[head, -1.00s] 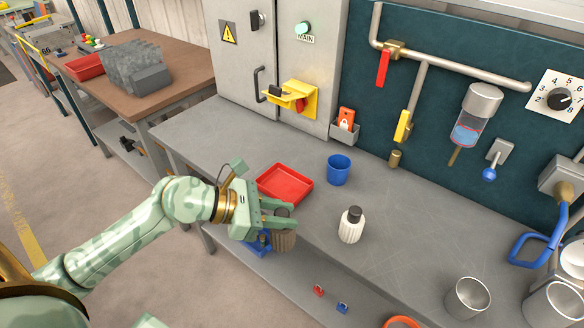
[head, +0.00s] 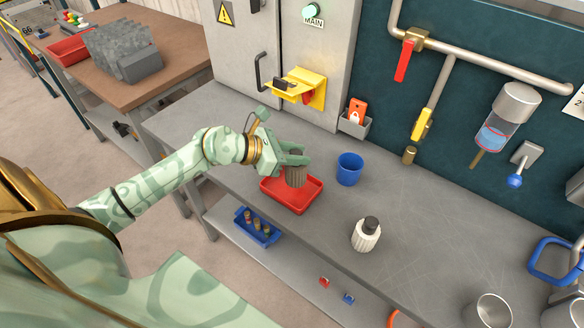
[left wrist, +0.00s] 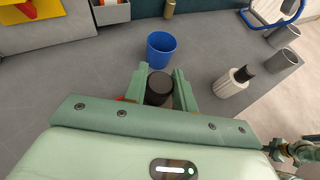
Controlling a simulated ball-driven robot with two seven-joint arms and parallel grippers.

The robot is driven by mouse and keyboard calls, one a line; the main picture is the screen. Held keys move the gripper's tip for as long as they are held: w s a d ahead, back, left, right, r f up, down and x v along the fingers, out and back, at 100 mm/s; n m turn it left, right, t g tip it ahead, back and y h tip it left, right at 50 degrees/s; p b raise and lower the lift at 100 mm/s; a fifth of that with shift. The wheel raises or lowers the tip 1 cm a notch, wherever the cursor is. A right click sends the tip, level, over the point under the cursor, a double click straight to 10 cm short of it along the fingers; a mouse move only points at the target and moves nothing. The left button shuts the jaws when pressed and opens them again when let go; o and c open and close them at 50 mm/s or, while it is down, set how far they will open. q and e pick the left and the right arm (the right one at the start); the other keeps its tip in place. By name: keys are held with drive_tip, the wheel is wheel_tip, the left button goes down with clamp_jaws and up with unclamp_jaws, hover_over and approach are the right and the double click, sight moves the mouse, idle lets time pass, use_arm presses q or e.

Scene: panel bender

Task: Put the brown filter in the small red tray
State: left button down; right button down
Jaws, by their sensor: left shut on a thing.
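The brown filter (head: 296,176) is ribbed and upright in the head view, over the small red tray (head: 284,198) on the grey bench. My left gripper (head: 294,160) is shut on it from above and to the left. In the left wrist view the filter's dark top (left wrist: 159,88) sits between the two fingers (left wrist: 160,80). I cannot tell whether the filter's lower end touches the tray floor. In the left wrist view only a little red of the tray shows beside the fingers. My right gripper is not in view.
A blue cup (head: 349,169) stands just right of the tray, and a white filter with a black cap (head: 366,234) stands farther right. A blue bin with small parts (head: 256,228) is at the front. A yellow bracket (head: 300,88) juts from the cabinet behind. The bench's middle is clear.

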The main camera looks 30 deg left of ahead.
use_arm(q)
drive_tip(key=shift+a+f, duration=0.25)
drive_tip(key=shift+f, duration=0.05)
drive_tip(key=f, duration=0.2)
drive_tip(key=f+b, duration=0.1)
drive_tip(key=shift+s+a+f, duration=0.15)
drive_tip(key=shift+a+f, duration=0.2)
drive_tip(key=shift+f, duration=0.05)
drive_tip(key=c, duration=1.1)
unclamp_jaws()
drive_tip(key=shift+f, duration=0.1)
drive_tip(key=shift+r, duration=0.25)
drive_tip(key=v, duration=1.2)
drive_tip(key=shift+s+f, duration=0.1)
drive_tip(key=shift+f, duration=0.1)
